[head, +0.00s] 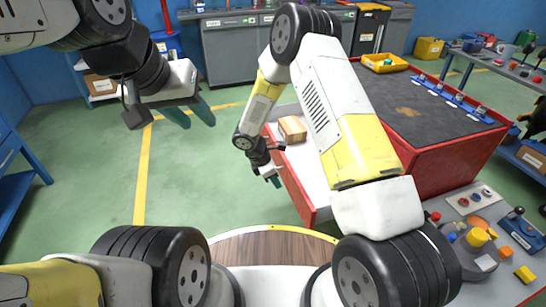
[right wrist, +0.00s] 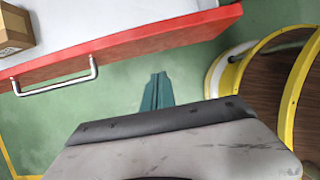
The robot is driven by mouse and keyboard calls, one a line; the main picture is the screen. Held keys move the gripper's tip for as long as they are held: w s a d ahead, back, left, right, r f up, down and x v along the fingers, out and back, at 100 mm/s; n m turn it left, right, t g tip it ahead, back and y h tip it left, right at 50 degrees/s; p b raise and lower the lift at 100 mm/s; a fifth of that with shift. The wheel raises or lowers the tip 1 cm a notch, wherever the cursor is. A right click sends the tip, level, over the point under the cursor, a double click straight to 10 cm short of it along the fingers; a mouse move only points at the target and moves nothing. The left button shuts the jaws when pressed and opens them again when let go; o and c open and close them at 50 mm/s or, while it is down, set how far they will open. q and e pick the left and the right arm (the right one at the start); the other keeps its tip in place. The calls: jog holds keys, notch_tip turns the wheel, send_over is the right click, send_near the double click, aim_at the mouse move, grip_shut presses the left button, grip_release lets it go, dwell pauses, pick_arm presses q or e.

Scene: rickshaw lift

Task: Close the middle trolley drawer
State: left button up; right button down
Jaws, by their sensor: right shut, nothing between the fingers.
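The red trolley (head: 450,160) stands at right with a drawer (head: 306,170) pulled out; its level is hard to tell. The drawer has a pale floor, a red front and a cardboard box (head: 292,129) inside. In the right wrist view the drawer front (right wrist: 150,42) crosses the top, with a silver handle (right wrist: 55,80) at left and part of the box (right wrist: 14,28). My right gripper (head: 275,181) is shut and empty just outside the front; its teal fingers (right wrist: 157,92) sit right of the handle, apart from it. My left gripper (head: 192,112) is open and empty, away from the trolley.
A yellow tray (head: 385,63) and several small items lie on the trolley's dark top. A control console (head: 480,240) is at lower right, a wood-topped round platform (head: 270,246) at the bottom. Green floor is clear left of the drawer.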

jog(key=w+d+f, duration=0.1)
jog(key=d+f, duration=0.2)
jog(key=d, duration=0.2)
jog(key=shift+w+f, duration=0.25)
jog(key=shift+w, duration=0.1)
jog(key=shift+d, duration=0.1)
jog(key=w+d, duration=0.3)
jog(key=d, duration=0.7)
jog(key=w+d, duration=0.3)
jog(key=d, duration=0.7)
jog(key=w+d, duration=0.4)
jog(key=d, duration=0.6)
jog(key=shift+d, duration=0.3)
jog(key=shift+a, duration=0.1)
